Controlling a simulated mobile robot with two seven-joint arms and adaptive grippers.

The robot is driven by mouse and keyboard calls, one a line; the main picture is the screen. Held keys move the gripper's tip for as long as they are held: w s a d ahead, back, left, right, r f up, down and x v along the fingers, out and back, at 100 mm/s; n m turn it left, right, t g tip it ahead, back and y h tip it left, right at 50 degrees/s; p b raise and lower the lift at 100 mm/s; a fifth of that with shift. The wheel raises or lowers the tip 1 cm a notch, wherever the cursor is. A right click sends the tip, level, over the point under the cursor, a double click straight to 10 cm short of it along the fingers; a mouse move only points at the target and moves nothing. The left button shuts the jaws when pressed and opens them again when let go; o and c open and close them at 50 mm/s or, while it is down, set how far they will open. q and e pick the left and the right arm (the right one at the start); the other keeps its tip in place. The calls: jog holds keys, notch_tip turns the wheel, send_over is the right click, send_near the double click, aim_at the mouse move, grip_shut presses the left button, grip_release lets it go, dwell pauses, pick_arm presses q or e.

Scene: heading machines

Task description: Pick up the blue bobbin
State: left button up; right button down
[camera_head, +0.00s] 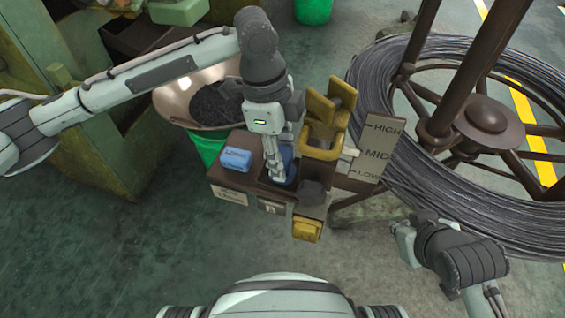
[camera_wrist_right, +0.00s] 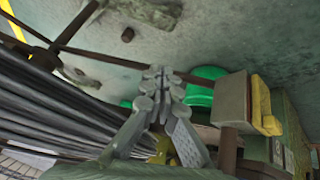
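A blue rounded thing (camera_head: 289,166), which looks like the blue bobbin, stands in the dark brown box (camera_head: 226,178). My left gripper (camera_head: 276,176) points down into the box and partly covers it. The fingers are at or against the blue thing; I cannot tell whether they grip it. A second blue item, a block with lettering (camera_head: 237,160), lies on the box's left part, clear of the gripper. My right gripper (camera_head: 398,238) is at the lower right, away from the box. In the right wrist view its fingertips (camera_wrist_right: 160,74) come together with nothing between them.
A large wire coil (camera_head: 425,170) fills the right side. A pan of dark bits (camera_head: 180,98) is behind the box. The floor at front left is free.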

pick_arm(q)
grip_shut()
